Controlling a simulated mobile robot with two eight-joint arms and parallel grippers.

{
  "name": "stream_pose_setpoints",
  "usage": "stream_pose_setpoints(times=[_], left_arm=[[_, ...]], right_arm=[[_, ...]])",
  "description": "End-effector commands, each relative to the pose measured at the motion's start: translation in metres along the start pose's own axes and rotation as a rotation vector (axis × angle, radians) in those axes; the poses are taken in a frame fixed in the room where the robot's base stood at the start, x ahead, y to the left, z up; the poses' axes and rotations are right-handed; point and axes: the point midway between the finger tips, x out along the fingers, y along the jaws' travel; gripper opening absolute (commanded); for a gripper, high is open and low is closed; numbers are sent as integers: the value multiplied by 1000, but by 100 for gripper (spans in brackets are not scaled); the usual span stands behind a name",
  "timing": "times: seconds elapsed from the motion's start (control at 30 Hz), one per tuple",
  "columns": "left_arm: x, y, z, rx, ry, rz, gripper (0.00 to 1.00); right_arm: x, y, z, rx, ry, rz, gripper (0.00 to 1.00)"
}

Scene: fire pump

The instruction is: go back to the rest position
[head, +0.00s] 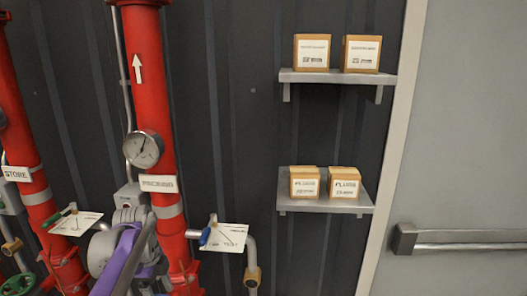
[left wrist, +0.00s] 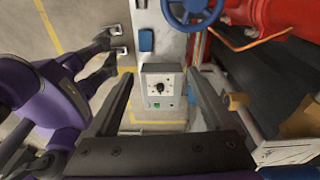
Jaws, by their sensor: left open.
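My left gripper (left wrist: 159,76) is in the left wrist view. Its two dark fingers stand wide apart with nothing between them. Beyond and between the fingers shows a grey control box with a black knob (left wrist: 159,88) and a green button; the fingers do not appear to hold it. In the head view, a grey and purple part of my arm shows at the lower left, in front of the red pipes; its gripper cannot be made out there. Purple and dark parts of my body fill the left of the wrist view; I cannot tell whether my right gripper is among them.
A red pipe (head: 149,90) with a round gauge (head: 144,149) stands close to my arm. An upper shelf (head: 337,77) and a lower shelf (head: 325,205) hold boxes. A grey door (head: 471,130) is at the right. A blue handwheel (left wrist: 193,12) and red piping (left wrist: 265,20) show in the wrist view.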

Motion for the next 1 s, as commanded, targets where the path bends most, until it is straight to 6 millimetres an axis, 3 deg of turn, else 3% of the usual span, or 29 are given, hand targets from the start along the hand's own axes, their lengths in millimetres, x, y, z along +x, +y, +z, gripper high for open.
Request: stream_pose_setpoints(times=[0.03, 0.27, 0.53, 0.73, 1.0], left_arm=[[1, 17, -11, -105, -14, -39, 86], [18, 81, -44, -633, 0, -249, 86], [65, 152, -67, -1197, 190, -460, 86], [91, 178, -72, -1436, 330, -524, 86], [97, 182, -73, -1497, 370, -534, 86]], right_arm=[[0, 0, 0, 0, 0, 0, 67], [0, 0, 0, 0, 0, 0, 67], [0, 0, 0, 0, 0, 0, 67], [0, 0, 0, 0, 0, 0, 67], [0, 0, 0, 0, 0, 0, 67]])
